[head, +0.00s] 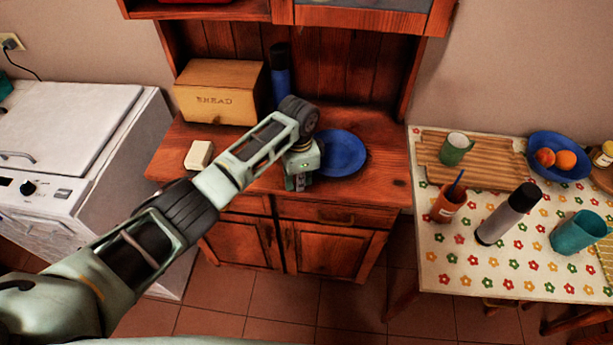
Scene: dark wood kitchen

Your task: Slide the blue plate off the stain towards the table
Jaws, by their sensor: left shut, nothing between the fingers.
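The blue plate (343,152) lies flat on the wooden counter (388,177) of the cupboard, right of centre. My left arm reaches in from the lower left. My left gripper (299,183) is shut and empty. It points down at the left edge of the plate, near the front of the counter; I cannot tell whether it touches the plate. No stain shows; the arm and plate cover part of the counter. The table (437,274) with a flowered cloth stands to the right, across a narrow gap. My right gripper is not in view.
A bread box (218,92), a dark blue bottle (280,82) and a pale block (199,155) stand on the counter. The table holds a wooden board (490,160), a blue fruit bowl (558,158), a grey bottle (507,213) and several cups. The counter right of the plate is clear.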

